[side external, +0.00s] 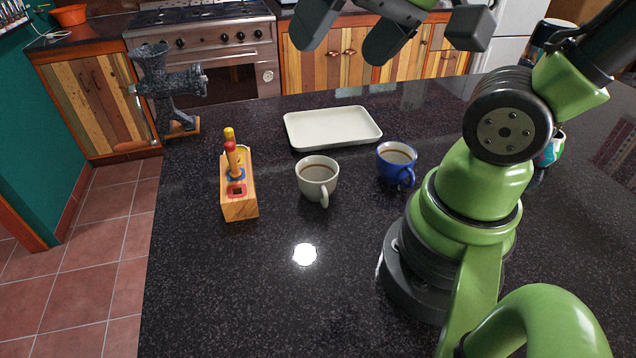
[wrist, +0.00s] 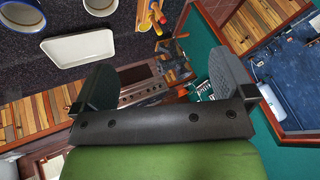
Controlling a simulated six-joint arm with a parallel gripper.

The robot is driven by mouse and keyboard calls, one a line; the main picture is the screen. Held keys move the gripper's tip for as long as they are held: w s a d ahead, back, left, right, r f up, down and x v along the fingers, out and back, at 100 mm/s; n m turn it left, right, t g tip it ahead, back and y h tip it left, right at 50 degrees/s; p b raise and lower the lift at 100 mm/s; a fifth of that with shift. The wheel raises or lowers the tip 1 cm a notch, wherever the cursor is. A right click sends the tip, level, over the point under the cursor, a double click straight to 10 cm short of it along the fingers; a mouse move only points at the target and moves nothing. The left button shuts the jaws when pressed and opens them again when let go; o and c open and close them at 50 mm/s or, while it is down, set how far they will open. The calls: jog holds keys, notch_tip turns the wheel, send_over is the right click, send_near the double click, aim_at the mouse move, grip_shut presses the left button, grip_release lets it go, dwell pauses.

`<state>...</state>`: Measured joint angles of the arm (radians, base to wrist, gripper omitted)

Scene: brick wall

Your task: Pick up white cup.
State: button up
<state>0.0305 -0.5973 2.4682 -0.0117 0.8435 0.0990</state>
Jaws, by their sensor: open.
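The white cup (side external: 312,190) stands upright on the dark speckled counter, with brown liquid inside and its handle toward the front. In the wrist view the white cup (wrist: 101,9) is partly cut off by the top edge. My gripper (side external: 343,50) is high above the far part of the counter, well apart from the cup. Its two fingers are spread wide with nothing between them; they also show in the wrist view (wrist: 164,74).
A blue cup (side external: 386,172) stands right of the white cup. A wooden block with coloured pegs (side external: 240,206) is on its left, and a cream tray (side external: 333,128) lies behind. A dark metal grinder (side external: 157,85) stands at the far left corner. The front counter is clear.

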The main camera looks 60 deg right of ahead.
jog(key=w+d+f+m+g+h, duration=0.1)
jog(key=w+d+f+m+g, duration=0.35)
jog(key=w+f, duration=0.3)
jog(key=m+g, duration=0.2)
jog(key=m, duration=0.2)
send_near(319, 186)
jog(key=w+d+f, duration=0.1)
jog(key=d, duration=0.1)
jog(key=f, duration=0.4)
jog(key=shift+w+d+f, duration=0.1)
jog(key=shift+w+d, duration=0.05)
jog(key=shift+d, duration=0.1)
jog(key=shift+w+a+f, duration=0.1)
jog(key=shift+f, duration=1.45)
jog(key=shift+w+a+f, duration=0.1)
jog(key=shift+f, duration=1.45)
jog(key=c, duration=0.9)
jog(key=shift+r, duration=0.1)
